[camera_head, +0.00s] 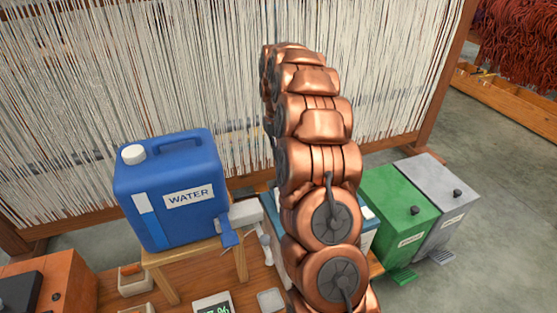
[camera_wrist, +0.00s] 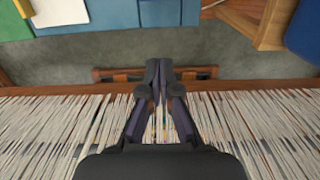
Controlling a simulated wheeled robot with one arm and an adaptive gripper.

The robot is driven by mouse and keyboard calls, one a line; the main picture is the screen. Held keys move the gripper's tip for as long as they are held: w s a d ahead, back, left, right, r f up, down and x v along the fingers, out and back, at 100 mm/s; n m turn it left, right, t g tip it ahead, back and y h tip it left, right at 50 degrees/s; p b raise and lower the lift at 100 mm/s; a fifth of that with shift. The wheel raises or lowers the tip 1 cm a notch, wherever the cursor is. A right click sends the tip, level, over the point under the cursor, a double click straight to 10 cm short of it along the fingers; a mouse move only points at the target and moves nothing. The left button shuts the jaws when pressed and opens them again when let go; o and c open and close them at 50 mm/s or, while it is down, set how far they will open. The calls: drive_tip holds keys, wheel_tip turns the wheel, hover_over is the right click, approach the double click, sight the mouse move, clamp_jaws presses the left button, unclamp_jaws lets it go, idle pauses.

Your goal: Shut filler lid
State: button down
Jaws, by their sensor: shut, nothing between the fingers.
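A teal-blue unit (camera_head: 370,235) with pale parts on top stands mostly hidden behind my arm in the head view. The wrist view shows a teal box (camera_wrist: 110,15) at the upper left with a cream panel (camera_wrist: 60,11) on it. I cannot tell which part is the filler lid, or whether it is up or down. My gripper (camera_wrist: 158,68) is shut and empty in the wrist view. It points over the grey floor beside the wooden bar of the loom, apart from the box. In the head view my gripper is hidden behind the arm.
A blue water can (camera_head: 166,195) with a white cap stands on a wooden stool (camera_head: 160,283) at the left. Green (camera_head: 396,207) and grey (camera_head: 440,195) bins stand at the right. The loom threads (camera_head: 130,80) fill the background.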

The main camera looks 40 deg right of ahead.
drive_tip(key=f, duration=0.3)
drive_tip(key=f+b, duration=0.1)
drive_tip(key=f, duration=0.2)
drive_tip(key=f+b, duration=0.1)
drive_tip(key=f, duration=0.2)
drive_tip(key=shift+s+a, duration=0.1)
drive_tip(key=shift+s, duration=0.25)
drive_tip(key=shift+s+a+r+b, duration=0.15)
drive_tip(key=shift+s+r+b, duration=0.1)
drive_tip(key=shift+s, duration=0.3)
drive_tip(key=shift+s+a+r+b, duration=0.2)
drive_tip(key=shift+s+r, duration=0.1)
drive_tip(key=shift+s, duration=0.3)
drive_tip(key=shift+s+a+r+b, duration=0.15)
drive_tip(key=shift+s+r+b, duration=0.1)
drive_tip(key=shift+s, duration=0.3)
drive_tip(key=shift+s+r+t, duration=0.1)
drive_tip(key=shift+r+t, duration=0.15)
drive_tip(key=shift+t, duration=0.05)
